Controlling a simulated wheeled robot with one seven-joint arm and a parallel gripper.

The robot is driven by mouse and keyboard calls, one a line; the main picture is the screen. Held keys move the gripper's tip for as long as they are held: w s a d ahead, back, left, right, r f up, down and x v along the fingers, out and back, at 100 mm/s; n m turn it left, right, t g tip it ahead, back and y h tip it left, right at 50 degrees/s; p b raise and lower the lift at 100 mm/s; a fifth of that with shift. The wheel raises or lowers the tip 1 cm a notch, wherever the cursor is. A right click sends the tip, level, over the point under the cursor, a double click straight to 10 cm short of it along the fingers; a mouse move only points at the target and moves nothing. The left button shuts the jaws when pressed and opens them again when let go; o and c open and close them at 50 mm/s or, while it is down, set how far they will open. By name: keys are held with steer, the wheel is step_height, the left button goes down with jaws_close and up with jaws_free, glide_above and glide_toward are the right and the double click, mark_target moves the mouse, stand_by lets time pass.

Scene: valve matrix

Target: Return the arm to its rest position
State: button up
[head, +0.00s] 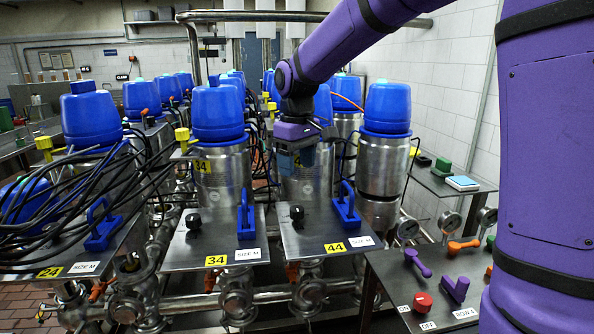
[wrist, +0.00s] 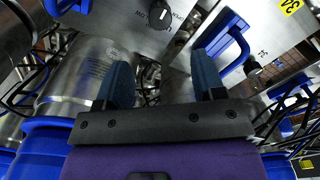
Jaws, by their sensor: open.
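My purple arm (head: 345,45) reaches in from the right and bends down at its wrist. My gripper (head: 297,166) hangs in front of the steel valve body above the panel marked 44. In the wrist view its two blue-grey fingers (wrist: 163,78) stand apart with nothing between them. The fingers partly cover the valve body behind them in the head view; I cannot tell how close they are to it.
Panel 44 (head: 318,236) has a black knob (head: 297,213) and a blue handle (head: 346,206). Panel 34 (head: 205,245) is to its left. Black cables (head: 65,195) crowd the left. A side table (head: 380,268) with coloured handles stands at the right, near my arm.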

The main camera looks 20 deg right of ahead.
steer(key=shift+s, duration=0.1)
stand_by(0.3)
steer(key=s+d+r+m+t, duration=0.1)
steer(key=s+d, duration=0.1)
steer(key=s, duration=0.7)
steer(key=s+d+r+m+t, duration=0.1)
steer(key=s+d+m+t, duration=0.1)
steer(key=s, duration=0.7)
steer(key=s+d+r+m+t, duration=0.1)
steer(key=s+d+m+t, duration=0.1)
steer(key=s, duration=0.8)
steer(key=shift+d+r, duration=0.25)
steer(key=shift+d, duration=0.2)
stand_by(2.1)
